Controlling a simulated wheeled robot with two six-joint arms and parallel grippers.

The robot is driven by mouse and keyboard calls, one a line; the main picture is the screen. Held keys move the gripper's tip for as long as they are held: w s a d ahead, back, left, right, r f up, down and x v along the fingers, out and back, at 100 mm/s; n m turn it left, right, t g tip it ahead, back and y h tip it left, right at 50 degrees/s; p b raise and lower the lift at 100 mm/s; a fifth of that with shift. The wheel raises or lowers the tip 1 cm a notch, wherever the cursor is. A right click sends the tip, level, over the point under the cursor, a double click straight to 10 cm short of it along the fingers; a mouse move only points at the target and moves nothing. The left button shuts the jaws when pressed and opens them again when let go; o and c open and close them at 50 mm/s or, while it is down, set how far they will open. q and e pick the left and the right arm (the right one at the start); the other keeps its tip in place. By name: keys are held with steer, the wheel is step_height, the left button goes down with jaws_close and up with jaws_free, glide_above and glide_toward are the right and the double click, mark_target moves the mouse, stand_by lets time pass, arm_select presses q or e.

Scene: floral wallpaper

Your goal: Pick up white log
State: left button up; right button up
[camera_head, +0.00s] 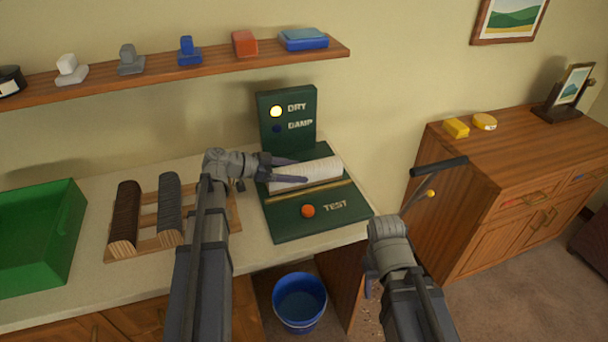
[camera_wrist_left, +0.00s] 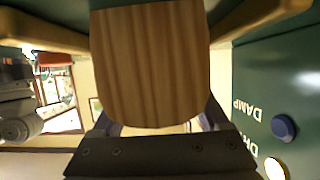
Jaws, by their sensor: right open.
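The white log (camera_head: 322,170) lies on the dark green tester (camera_head: 310,217), below its upright panel. My left gripper (camera_head: 292,170) is at the log's left end, one finger on the far side and one on the near side. In the left wrist view the log's brown wooden end face (camera_wrist_left: 150,65) fills the space in front of the gripper and hides most of the fingers, so I cannot tell whether they press on it. My right gripper (camera_head: 370,282) hangs right of the counter, open, with its fingers mostly hidden.
The DRY lamp (camera_head: 276,112) is lit yellow. A brown log (camera_head: 125,215) and a grey log (camera_head: 170,208) lie on a wooden rack (camera_head: 150,243). A green bin (camera_head: 40,235) stands left. A blue bucket (camera_head: 299,302) is on the floor. A shelf (camera_head: 170,72) hangs above.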

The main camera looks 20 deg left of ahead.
arm_select(q)
jaws_close()
stand_by(0.4)
steer(key=shift+r, duration=0.1)
step_height(320, 180, up, 10)
steer(key=p, duration=1)
